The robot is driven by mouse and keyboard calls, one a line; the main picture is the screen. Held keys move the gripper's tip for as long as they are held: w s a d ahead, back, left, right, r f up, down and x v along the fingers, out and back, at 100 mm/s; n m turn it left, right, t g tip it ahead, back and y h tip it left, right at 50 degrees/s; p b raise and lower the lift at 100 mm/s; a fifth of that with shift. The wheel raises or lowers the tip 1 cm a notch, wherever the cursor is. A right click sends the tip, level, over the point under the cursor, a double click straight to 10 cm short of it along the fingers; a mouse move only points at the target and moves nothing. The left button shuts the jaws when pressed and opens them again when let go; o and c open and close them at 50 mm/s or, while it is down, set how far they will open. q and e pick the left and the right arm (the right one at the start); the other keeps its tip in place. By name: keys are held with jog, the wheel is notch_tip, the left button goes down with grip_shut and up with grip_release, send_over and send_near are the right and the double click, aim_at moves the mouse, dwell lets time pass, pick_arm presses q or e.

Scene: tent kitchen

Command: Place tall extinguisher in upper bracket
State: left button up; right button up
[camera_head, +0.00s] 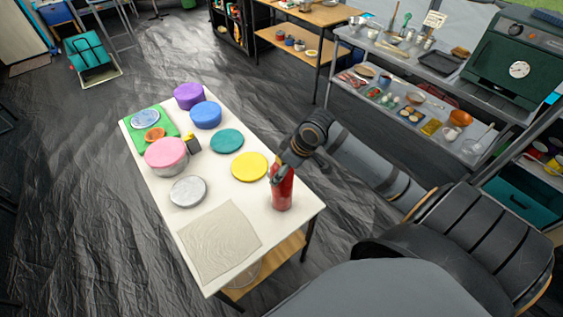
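A red extinguisher (283,192) is upright at the near right end of the white table. My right arm comes in from the right, and its gripper (277,174) is at the extinguisher's top. The gripper and arm cover the top of the extinguisher, so I cannot tell whether the fingers are closed on it. I also cannot tell whether its base touches the tabletop. No bracket can be made out in this view. My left gripper is not in view.
The white table (222,178) holds a yellow disc (249,166), a teal disc (227,140), a pink-lidded pot (166,155), a grey disc (188,191) and a beige mat (219,242). A metal shelf (411,69) with food and a green oven (515,62) stand at the right.

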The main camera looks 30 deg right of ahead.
jog(key=shift+x, duration=0.95)
jog(key=shift+r, duration=0.1)
jog(key=c, duration=1.9)
